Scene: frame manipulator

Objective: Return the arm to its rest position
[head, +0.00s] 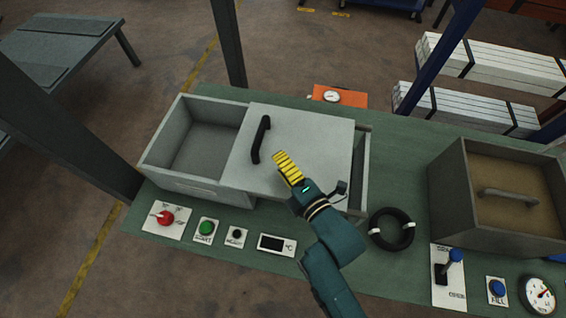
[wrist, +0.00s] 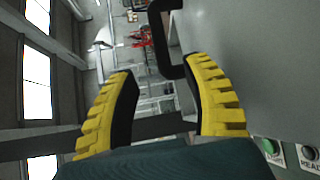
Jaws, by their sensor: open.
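My gripper (head: 284,163) with yellow ribbed fingers is over the sliding lid of the grey box in the head view, a little right of the lid's black handle. In the wrist view its two fingers (wrist: 165,100) stand apart with nothing between them. The black handle (head: 261,139) also shows just beyond the fingers in the wrist view (wrist: 175,70). The grey lid (head: 310,130) covers the right part of the box, and the left compartment (head: 195,135) is uncovered and looks empty. Whether a finger touches the handle I cannot tell.
The green table (head: 400,150) carries a red knob (head: 166,217), a green button (head: 206,228) and a display (head: 277,244) in front of the box. A black ring (head: 391,229) lies right of my arm. Frame posts (head: 228,45) rise behind.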

